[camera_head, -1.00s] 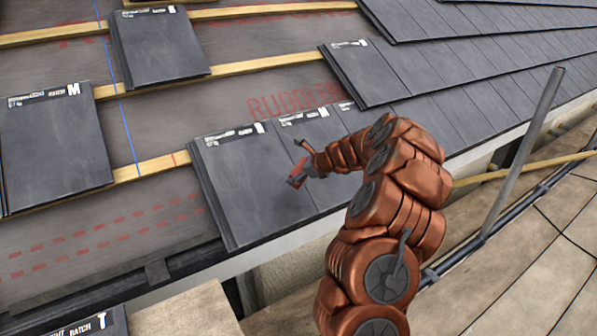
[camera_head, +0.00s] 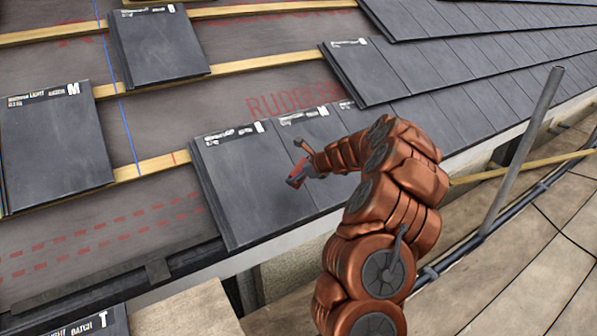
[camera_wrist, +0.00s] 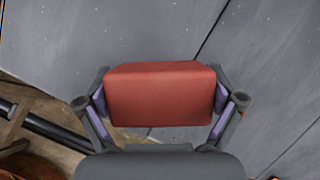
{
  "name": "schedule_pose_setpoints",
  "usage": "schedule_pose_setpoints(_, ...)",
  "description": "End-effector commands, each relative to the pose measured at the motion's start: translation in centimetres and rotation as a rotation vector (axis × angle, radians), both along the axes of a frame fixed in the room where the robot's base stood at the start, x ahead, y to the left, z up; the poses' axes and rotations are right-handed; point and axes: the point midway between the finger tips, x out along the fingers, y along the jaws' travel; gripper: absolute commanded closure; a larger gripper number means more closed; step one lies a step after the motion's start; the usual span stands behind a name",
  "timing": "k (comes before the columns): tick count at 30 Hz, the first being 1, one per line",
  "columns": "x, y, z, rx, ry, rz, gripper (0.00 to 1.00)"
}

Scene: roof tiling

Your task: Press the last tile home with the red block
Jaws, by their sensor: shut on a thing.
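The red block (camera_wrist: 160,94) is held between both fingers of my gripper (camera_wrist: 160,105) in the wrist view. In the head view the red block (camera_head: 293,183) shows small at the end of my gripper (camera_head: 299,174). It is over the end tile (camera_head: 245,192) of the laid bottom course, near that tile's right side. The tile is dark grey with a white label along its top edge. In the wrist view the grey tile surface (camera_wrist: 125,35) lies behind the block. I cannot tell whether the block touches it.
Tile stacks stand on the battens at left (camera_head: 55,145) and upper left (camera_head: 160,50). Another stack (camera_head: 85,325) is at the lower left. A grey pole (camera_head: 520,160) rises at the right. Bare underlay lies left of the end tile.

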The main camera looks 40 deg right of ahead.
Motion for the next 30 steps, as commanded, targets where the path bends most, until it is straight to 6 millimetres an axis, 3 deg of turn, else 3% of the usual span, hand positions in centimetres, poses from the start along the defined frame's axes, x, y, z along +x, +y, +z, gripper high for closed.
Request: schedule_pose_setpoints(30,2.1,-0.2,-3.6,0.000,0.001,0.000,0.70)
